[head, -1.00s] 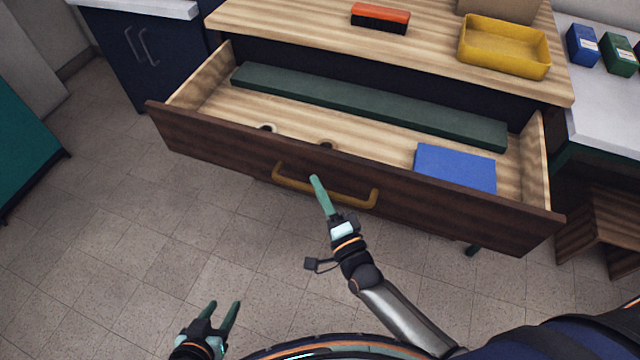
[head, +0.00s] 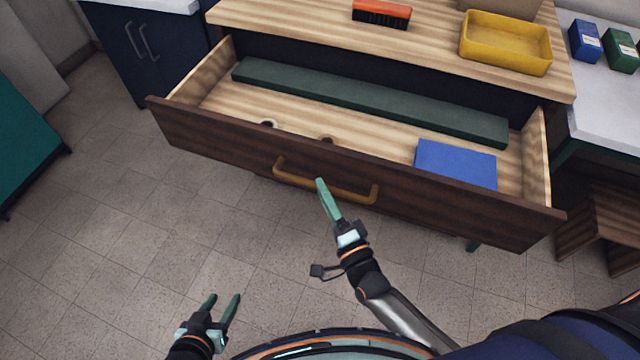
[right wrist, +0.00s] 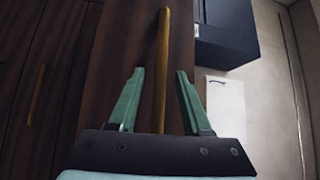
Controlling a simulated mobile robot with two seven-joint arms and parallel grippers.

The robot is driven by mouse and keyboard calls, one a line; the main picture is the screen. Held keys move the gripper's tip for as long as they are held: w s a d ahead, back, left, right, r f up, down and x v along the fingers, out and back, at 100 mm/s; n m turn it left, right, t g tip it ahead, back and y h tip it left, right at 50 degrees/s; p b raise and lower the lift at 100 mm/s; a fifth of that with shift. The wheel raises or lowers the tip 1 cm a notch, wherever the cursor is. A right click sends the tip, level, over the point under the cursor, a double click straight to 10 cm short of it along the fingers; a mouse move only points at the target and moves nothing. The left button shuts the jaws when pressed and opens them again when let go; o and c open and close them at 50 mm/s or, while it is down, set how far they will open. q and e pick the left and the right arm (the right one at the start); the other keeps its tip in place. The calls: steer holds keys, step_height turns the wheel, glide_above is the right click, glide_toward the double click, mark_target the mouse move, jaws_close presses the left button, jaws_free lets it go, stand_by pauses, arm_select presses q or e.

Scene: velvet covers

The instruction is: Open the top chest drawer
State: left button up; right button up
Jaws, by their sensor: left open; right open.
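The top chest drawer (head: 400,200) is pulled well out of the chest, with its inside showing. Its yellow bar handle (head: 290,178) is on the dark wood front. My right gripper (head: 321,184) is at the handle's middle in the head view. In the right wrist view, its fingers (right wrist: 158,88) are open and spread, with the handle (right wrist: 162,60) running between them; whether they touch it I cannot tell. My left gripper (head: 222,300) is open and empty, low over the floor.
In the drawer lie a long green bar (head: 370,103), a blue block (head: 455,165) and two small ring-shaped items, partly hidden by the front. On the chest top stand a brush (head: 381,13) and a yellow tray (head: 505,55). A wooden stool (head: 610,225) is at right.

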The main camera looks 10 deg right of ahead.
steer(key=v, duration=0.5)
stand_by(0.4)
arm_select(q)
step_height(320, 180, up, 8)
steer(key=s+a+p, duration=0.1)
steer(key=a+p, duration=0.1)
steer(key=p, duration=0.8)
steer(key=shift+s+a+n+y, duration=0.25)
steer(key=shift+a+n+y, duration=0.05)
steer(key=shift+a+y, duration=0.1)
arm_select(e)
steer(key=s+d+n+g+h, duration=0.1)
steer(key=s+d+n+g, duration=0.4)
steer(key=s+n+g, duration=0.4)
steer(key=s+n, duration=0.2)
steer(key=n, duration=0.5)
steer(key=shift+f+g, duration=0.3)
steer(key=shift+g, duration=0.1)
arm_select(q)
steer(key=shift+w+d, duration=0.1)
steer(key=shift+d, duration=0.05)
arm_select(e)
steer(key=shift+s, duration=0.1)
